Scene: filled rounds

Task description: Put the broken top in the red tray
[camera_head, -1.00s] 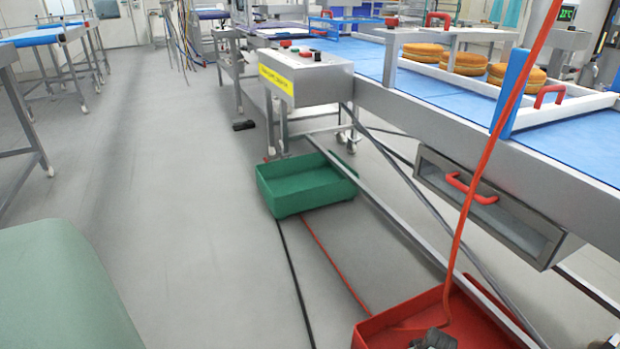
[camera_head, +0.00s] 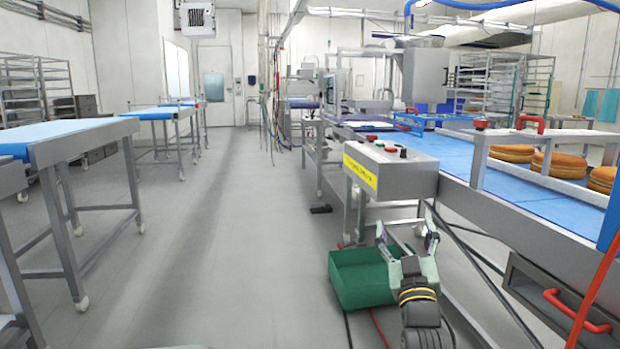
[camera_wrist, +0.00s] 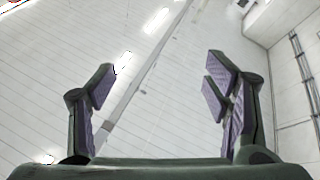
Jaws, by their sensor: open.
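My gripper (camera_head: 407,235) points upward in front of the control box and the green tray in the head view. Its fingers are spread with nothing between them. The wrist view shows the same open, empty gripper (camera_wrist: 160,88) against the ceiling. Filled golden rounds stand on the blue belt at the right: a left one (camera_head: 513,153), a middle one (camera_head: 558,164) and a right one (camera_head: 602,179). I cannot make out a broken top on any of them. The red tray is out of view now.
A green tray (camera_head: 350,288) lies on the floor behind my arm. A control box (camera_head: 400,172) and a white rail with red handles border the belt (camera_head: 540,205). A drawer with a red handle (camera_head: 577,310) hangs below. The aisle floor (camera_head: 215,240) is clear.

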